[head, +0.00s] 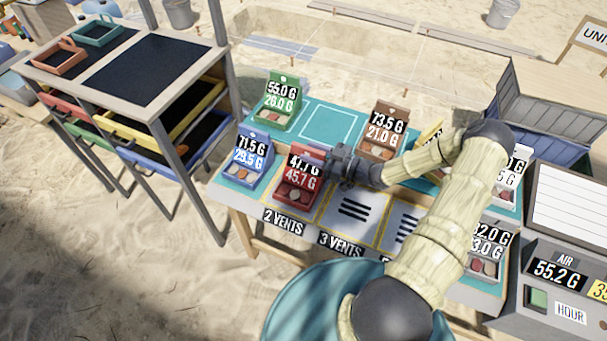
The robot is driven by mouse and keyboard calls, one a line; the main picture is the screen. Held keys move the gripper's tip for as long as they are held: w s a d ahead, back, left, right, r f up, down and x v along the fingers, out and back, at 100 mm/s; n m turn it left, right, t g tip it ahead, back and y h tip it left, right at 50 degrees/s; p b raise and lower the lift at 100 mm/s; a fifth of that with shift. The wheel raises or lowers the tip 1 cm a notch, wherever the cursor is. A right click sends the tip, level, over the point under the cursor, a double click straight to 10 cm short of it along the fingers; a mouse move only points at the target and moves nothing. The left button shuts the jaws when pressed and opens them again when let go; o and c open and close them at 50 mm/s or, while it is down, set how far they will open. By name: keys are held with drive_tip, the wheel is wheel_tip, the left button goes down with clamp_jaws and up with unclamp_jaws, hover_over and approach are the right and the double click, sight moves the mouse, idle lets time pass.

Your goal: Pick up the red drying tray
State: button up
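A red tray (281,194) with a display of two weights, the lower reading 45.7 G, sits at the front of the teal-topped table, above the "2 VENTS" label. Small pieces lie in it. My gripper (332,164) is at its right side, pointing left, and overlaps the edge of its display. I cannot tell whether it touches the tray or whether its fingers are open.
Similar blue (232,180), green (262,114) and brown (365,146) trays stand around it. A vented panel (353,211) lies to the right. A rack (165,118) with coloured drawers stands left, with a red-orange handled tray (60,70) on top.

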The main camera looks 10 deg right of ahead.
clamp_jaws()
idle(0.5)
wheel_tip(320, 180, up, 8)
drive_tip(key=shift+w+r+b, duration=0.1)
drive_tip(key=shift+r+b, duration=0.1)
drive_tip(key=shift+b, duration=0.35)
drive_tip(key=shift+s+r, duration=0.2)
drive_tip(key=shift+r, duration=0.65)
drive_tip(key=shift+w, duration=0.1)
drive_tip(key=shift+f, duration=0.1)
